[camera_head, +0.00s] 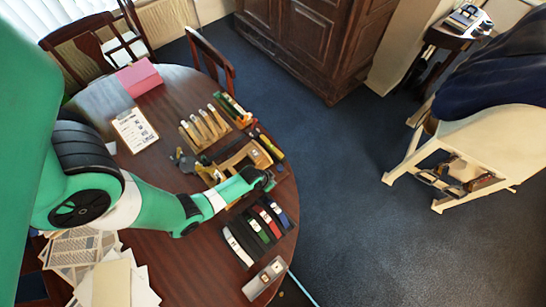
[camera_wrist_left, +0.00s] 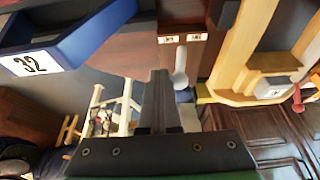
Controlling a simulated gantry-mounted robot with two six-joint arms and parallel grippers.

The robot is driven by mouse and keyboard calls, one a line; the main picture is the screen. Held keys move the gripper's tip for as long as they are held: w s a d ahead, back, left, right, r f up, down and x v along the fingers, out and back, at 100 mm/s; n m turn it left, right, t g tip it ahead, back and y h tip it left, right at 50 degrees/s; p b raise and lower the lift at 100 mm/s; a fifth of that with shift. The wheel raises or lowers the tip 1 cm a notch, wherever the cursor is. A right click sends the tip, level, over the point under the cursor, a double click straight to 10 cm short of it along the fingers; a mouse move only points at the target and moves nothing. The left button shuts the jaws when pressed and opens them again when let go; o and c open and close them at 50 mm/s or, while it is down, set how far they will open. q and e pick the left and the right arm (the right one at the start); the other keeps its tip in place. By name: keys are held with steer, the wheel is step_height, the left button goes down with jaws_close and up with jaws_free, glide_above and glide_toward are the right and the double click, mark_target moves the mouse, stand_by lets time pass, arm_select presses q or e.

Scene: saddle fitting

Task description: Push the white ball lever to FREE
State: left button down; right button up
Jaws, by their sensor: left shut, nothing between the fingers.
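The white ball lever (camera_wrist_left: 180,79) shows in the left wrist view just right of my shut fingertips, its pale stem running up toward two small white labels, left (camera_wrist_left: 169,39) and right (camera_wrist_left: 193,37), on a dark red-brown part. The label writing is too small to read. My left gripper (camera_wrist_left: 159,75) is shut and empty, with its fingers beside the ball; I cannot tell whether they touch. In the head view, my left gripper (camera_head: 267,181) is over the right side of the table, beside the wooden fixture (camera_head: 246,160). The lever cannot be made out there.
In the head view, several coloured strips (camera_head: 262,221) and a grey block (camera_head: 265,278) lie near the gripper.

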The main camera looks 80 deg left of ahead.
arm_select(q)
steer(key=shift+s+a, duration=0.3)
steer(key=shift+a, duration=0.25)
steer(key=shift+s+a, duration=0.25)
steer(key=shift+a, duration=0.25)
steer(key=shift+w+d, duration=0.3)
steer(key=shift+d, duration=0.3)
step_height(320, 180, up, 7)
steer(key=p, duration=0.7)
